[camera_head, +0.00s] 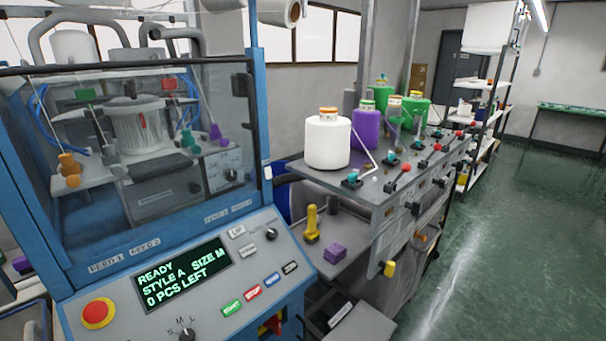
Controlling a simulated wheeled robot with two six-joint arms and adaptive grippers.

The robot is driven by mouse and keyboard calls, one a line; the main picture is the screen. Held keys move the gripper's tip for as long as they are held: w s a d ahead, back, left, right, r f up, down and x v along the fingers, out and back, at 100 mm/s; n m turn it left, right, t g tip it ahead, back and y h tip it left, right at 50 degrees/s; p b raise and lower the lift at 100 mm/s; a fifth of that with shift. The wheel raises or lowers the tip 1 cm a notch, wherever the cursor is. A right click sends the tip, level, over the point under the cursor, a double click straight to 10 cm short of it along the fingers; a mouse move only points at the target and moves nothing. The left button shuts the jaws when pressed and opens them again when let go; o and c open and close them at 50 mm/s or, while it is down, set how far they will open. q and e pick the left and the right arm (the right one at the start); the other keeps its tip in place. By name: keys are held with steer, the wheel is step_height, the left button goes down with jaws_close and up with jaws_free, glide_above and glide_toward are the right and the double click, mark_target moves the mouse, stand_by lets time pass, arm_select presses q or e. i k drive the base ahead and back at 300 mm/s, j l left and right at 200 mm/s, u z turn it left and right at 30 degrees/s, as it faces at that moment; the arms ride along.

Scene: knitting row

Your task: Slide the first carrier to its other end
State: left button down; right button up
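The knitting machine stands at the left, with a blue frame and a clear front window (150,200). Behind the window, an orange piece (69,168) sits at the left, and a teal piece (189,141) and a purple piece (215,132) sit at the right. A green block (86,93) and a red block (169,84) are higher up. I cannot tell which of these is the first carrier. The display (185,277) reads "READY, STYLE A SIZE M, 0 PCS LEFT". Neither of my grippers is in view.
The control panel has a red stop button (98,313) and a green start button (231,308). A grey stand (375,196) to the right bears white, purple and green yarn cones. A lower shelf (345,232) holds a yellow piece and a purple block. Green floor (500,260) is clear at right.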

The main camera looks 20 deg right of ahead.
mark_target(392, 225)
steer(key=z, duration=1.6)
